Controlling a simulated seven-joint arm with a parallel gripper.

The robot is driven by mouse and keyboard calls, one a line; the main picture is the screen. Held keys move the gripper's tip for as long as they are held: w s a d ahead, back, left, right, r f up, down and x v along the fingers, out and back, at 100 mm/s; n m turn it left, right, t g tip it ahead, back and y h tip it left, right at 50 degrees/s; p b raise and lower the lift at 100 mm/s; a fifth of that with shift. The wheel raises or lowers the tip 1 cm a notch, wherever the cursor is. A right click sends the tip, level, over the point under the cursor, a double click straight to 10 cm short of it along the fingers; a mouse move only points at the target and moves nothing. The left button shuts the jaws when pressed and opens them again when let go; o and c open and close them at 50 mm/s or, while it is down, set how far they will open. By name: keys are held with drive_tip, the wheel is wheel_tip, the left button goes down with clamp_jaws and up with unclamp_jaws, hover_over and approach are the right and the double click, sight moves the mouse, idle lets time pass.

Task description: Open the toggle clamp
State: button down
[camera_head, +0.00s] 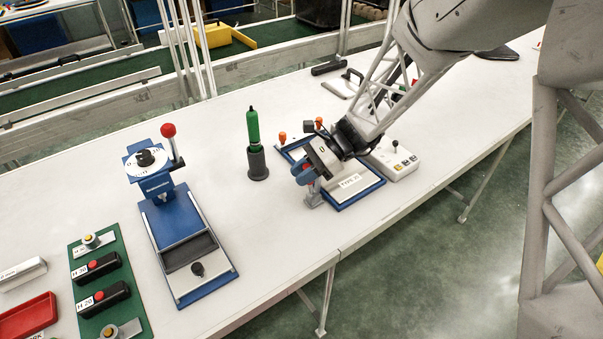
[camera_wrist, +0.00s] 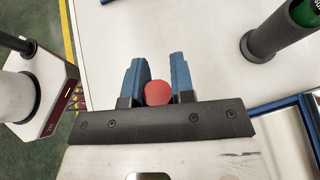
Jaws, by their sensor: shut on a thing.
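The toggle clamp sits on a blue-edged board (camera_head: 362,193) labelled "TYPE 21" in the head view. Its grey metal base (camera_head: 313,198) shows at the board's near left corner; most of the clamp is hidden by my gripper (camera_head: 304,172). In the wrist view, a round red knob (camera_wrist: 157,93) lies between the two blue fingers of my gripper (camera_wrist: 158,80). My gripper is shut on the knob, which sits deep between the fingers near their bases. The shaft below the knob is hidden, so the lever's angle cannot be told.
A green-handled tool (camera_head: 254,128) stands in a dark holder left of my gripper. A white box (camera_head: 394,160) with a small lever is close on the right. A blue press (camera_head: 183,225) stands further left. The table between the press and the board is mostly clear.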

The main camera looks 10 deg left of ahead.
drive_tip(key=c, duration=1)
unclamp_jaws()
drive_tip(key=shift+o, duration=0.2)
drive_tip(key=shift+w+d+r, duration=0.1)
drive_tip(key=shift+d, duration=0.05)
drive_tip(key=v, duration=0.7)
drive_tip(key=shift+d, duration=0.2)
drive_tip(key=shift+r, duration=0.2)
drive_tip(key=s+d+r+n+t+h, duration=0.4)
drive_tip(key=s+d+r+n+h, duration=0.1)
drive_tip(key=s+d, duration=0.6)
drive_tip(key=s+d+r+n+t+h, duration=0.5)
drive_tip(key=s+d+r, duration=0.2)
drive_tip(key=s+d, duration=0.5)
drive_tip(key=s, duration=0.3)
drive_tip(key=shift+r+n, duration=0.25)
drive_tip(key=shift+n, duration=0.15)
drive_tip(key=shift+d, duration=0.1)
